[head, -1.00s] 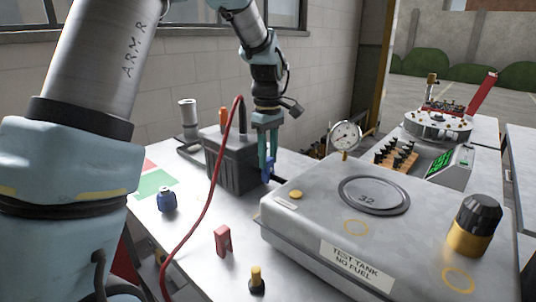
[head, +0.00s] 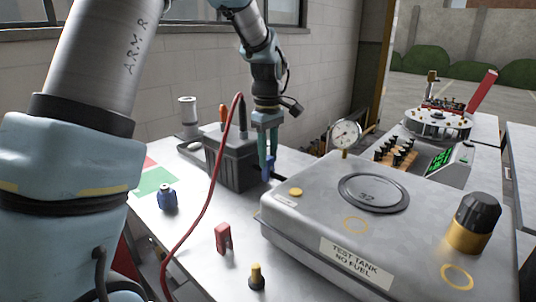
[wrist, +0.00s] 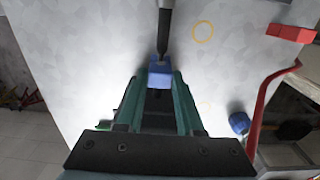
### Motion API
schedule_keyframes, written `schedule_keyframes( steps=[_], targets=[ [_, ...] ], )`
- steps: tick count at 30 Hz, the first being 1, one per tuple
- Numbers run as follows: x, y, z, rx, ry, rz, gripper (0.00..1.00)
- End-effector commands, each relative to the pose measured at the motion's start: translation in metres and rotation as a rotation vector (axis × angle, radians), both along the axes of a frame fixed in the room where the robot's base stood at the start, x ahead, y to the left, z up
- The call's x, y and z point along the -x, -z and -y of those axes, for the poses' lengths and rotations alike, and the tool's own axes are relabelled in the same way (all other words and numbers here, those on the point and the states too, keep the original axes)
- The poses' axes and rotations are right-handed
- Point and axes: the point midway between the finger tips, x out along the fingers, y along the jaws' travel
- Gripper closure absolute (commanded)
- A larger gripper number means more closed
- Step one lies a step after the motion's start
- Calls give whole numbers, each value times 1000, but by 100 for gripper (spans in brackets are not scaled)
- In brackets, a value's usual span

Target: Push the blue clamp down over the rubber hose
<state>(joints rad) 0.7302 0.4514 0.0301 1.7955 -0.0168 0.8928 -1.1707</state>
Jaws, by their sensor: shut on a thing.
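My gripper (head: 267,160) hangs fingers-down between the black battery-like box and the grey tank. It is shut on the blue clamp (head: 268,172). In the wrist view the blue clamp (wrist: 159,73) sits between the two green fingertips (wrist: 160,80). A dark, narrow rod-like piece, apparently the rubber hose (wrist: 165,28), runs from the top edge of that view to the clamp's far edge. Its tip meets or overlaps the clamp there; I cannot tell whether the clamp is around it. In the head view the hose is not clearly visible.
The grey test tank (head: 300,222) stands close on the right of my gripper. The black box (head: 228,158) is close on the left. A red cable (head: 205,205) loops in front. A blue container (head: 167,198), a red bracket (head: 223,238) and a yellow-topped peg (head: 257,277) stand on the pale bench.

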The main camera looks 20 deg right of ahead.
Motion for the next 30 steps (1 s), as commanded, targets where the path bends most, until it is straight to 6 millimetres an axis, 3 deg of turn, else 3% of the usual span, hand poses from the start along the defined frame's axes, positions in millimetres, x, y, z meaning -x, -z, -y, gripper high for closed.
schedule_keyframes(
  steps=[5, 6, 15, 24, 30],
  targets=[
    [1, 3, -1, -3, 0, -4, 100],
    [1, 3, -1, -3, 0, -4, 61],
    [1, 2, 0, -2, 0, -2, 29],
    [0, -1, 0, -1, 0, 0, 29],
    [0, -30, 1, 2, 0, 2, 29]
  ],
)
